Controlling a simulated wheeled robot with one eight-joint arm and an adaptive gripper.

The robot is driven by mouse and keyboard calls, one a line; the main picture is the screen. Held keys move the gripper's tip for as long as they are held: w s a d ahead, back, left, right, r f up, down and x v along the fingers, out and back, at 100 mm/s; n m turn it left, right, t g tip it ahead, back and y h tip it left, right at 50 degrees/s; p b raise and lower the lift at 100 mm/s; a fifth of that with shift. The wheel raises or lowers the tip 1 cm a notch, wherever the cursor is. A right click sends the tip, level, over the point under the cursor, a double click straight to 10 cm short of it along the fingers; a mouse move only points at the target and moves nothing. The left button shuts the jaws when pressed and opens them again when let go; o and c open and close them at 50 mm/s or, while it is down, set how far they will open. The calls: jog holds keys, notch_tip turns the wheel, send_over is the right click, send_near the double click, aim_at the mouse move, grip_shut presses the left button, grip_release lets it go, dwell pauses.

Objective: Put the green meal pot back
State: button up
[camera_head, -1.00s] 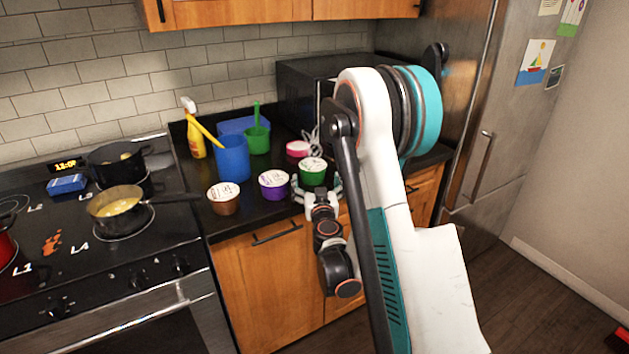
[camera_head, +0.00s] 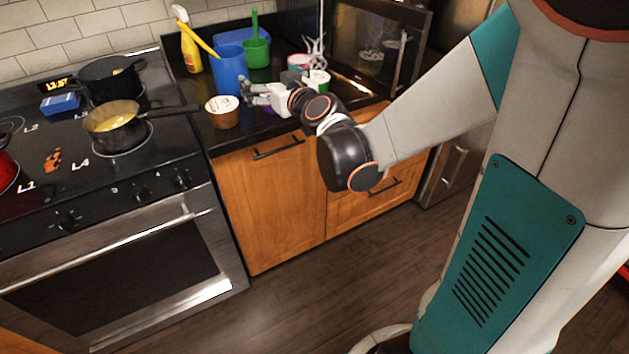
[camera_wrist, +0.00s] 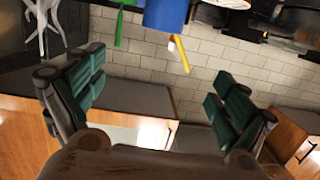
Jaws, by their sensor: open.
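The green meal pot (camera_head: 319,79) has a white lid and green side. In the head view it stands on the dark counter behind my wrist, its lower part hidden by the arm. My gripper (camera_head: 250,92) is over the counter's front, left of the green pot and close to the right of the brown pot (camera_head: 222,111). In the wrist view my gripper (camera_wrist: 157,88) has its two teal-padded fingers wide apart with nothing between them. A purple pot is almost wholly hidden behind the gripper. The green pot is not recognisable in the wrist view.
A blue cup (camera_head: 230,68), a green cup (camera_head: 256,52) and a yellow spray bottle (camera_head: 189,50) stand behind. A pink pot (camera_head: 300,61) is near the microwave (camera_head: 372,48). The stove with a saucepan (camera_head: 113,118) is left.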

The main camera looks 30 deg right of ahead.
jog(key=s+a+n+g+y, duration=0.15)
jog(key=s+a+g, duration=0.45)
jog(key=s, duration=0.7)
jog(key=s+d+f+m+g+h, duration=0.1)
jog(key=s+f, duration=0.1)
jog(key=s, duration=0.6)
jog(key=s+d+f+m+g+h, duration=0.1)
jog(key=s+f+g, duration=0.1)
jog(key=s, duration=0.6)
jog(key=shift+d+f+h, duration=0.25)
jog(key=shift+f+h, duration=0.1)
jog(key=shift+f, duration=0.5)
jog(key=shift+c, duration=0.4)
